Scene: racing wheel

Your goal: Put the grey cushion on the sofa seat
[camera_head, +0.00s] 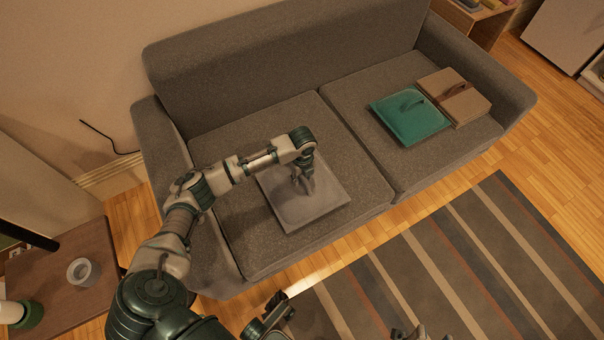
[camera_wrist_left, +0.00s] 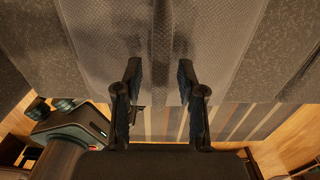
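The grey cushion (camera_head: 318,212) lies flat on the left seat of the grey sofa (camera_head: 372,165). It shows close up in the left wrist view (camera_wrist_left: 215,45), filling the upper middle. My left gripper (camera_head: 303,186) is over the cushion's middle, pointing down. Whether the fingertips touch the cushion cannot be told. Of my right arm, only small parts may show at the bottom edge of the head view; its fingers cannot be made out.
A striped rug (camera_head: 460,262) covers the floor in front.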

